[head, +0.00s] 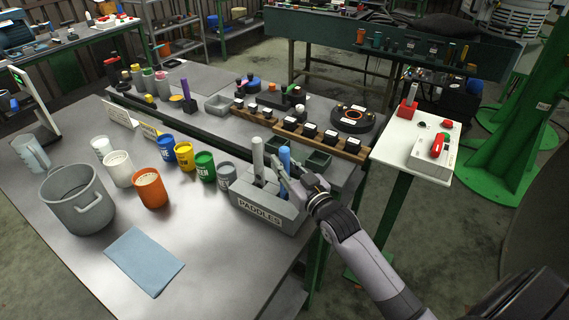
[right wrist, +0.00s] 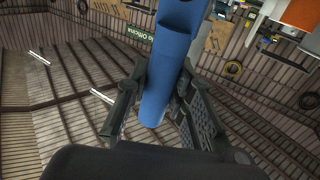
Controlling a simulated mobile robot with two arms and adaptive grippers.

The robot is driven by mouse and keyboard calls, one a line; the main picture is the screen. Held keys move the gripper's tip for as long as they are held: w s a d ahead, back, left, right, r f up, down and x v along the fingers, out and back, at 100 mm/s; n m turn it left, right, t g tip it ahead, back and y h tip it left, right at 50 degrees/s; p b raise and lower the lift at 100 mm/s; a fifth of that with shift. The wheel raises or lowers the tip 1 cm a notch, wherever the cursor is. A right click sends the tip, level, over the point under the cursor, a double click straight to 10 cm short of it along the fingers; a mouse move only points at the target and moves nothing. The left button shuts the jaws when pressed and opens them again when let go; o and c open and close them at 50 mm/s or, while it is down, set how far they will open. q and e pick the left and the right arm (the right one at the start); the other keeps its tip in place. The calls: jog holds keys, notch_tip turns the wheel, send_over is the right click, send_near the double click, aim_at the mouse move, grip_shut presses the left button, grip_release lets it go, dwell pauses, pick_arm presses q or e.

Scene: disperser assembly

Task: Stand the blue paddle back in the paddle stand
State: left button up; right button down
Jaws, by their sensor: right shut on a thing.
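The blue paddle (head: 285,158) is upright at the right side of the paddle stand (head: 262,214), a grey block labelled PADDLES. My right gripper (head: 287,177) is shut on it, and in the right wrist view the blue paddle (right wrist: 165,75) runs between the two fingers. A grey paddle (head: 258,157) stands upright in the stand, left of the blue one. My left gripper is not in view.
Blue, yellow, green and grey cups (head: 205,166) stand in a row left of the stand. An orange cup (head: 151,188), a grey pot (head: 78,200) and a blue cloth (head: 144,261) are farther left. A wooden rack (head: 297,134) with black blocks lies behind the stand.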

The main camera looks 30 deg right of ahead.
jog(key=c, duration=1.3)
grip_release()
jog(key=shift+s+f, duration=0.1)
jog(key=shift+s, duration=0.4)
jog(key=s, duration=1.1)
jog(key=shift+d, duration=0.4)
